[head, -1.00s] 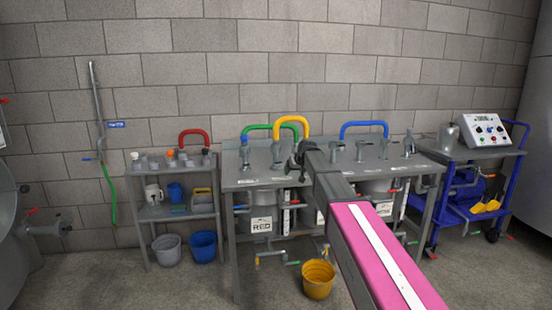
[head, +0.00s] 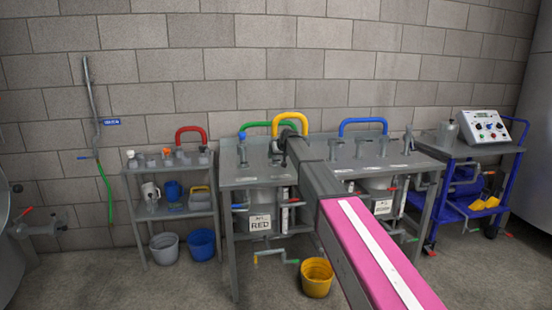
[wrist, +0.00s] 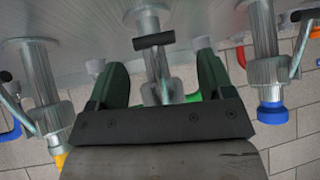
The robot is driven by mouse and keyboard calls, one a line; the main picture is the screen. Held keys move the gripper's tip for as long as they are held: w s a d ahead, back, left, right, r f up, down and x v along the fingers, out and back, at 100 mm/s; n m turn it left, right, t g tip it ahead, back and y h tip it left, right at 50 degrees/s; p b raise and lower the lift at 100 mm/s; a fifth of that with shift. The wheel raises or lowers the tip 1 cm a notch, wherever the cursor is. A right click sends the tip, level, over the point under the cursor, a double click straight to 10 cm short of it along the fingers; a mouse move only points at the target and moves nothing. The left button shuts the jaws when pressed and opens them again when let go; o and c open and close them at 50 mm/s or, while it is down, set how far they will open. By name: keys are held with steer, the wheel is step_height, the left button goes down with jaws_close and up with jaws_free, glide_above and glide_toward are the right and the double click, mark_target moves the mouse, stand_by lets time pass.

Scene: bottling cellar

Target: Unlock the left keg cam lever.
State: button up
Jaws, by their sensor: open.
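Several metal fittings with levers stand in a row on the grey bench (head: 330,172). In the wrist view, which looks inverted, a middle fitting (wrist: 160,70) with a black crossbar handle (wrist: 153,40) shows between my two dark green fingers. My gripper (wrist: 155,80) is open, with a finger on each side and gaps to the fitting. A blue-tipped fitting (wrist: 266,65) is to the right, and it also shows at the bench's left end in the head view (head: 243,152). Another fitting (wrist: 42,85) is to the left. My gripper (head: 287,138) hides part of the row in the head view.
Red, green, yellow (head: 290,118) and blue (head: 362,122) hoses arch behind the bench and shelf. A keg labelled RED (head: 261,222) stands beneath. A small shelf (head: 172,212) is left, a blue cart (head: 470,200) right. A yellow bucket (head: 317,277) is on the floor.

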steer(key=shift+x, duration=1.2)
steer(key=c, duration=1.2)
steer(key=shift+c, duration=0.2)
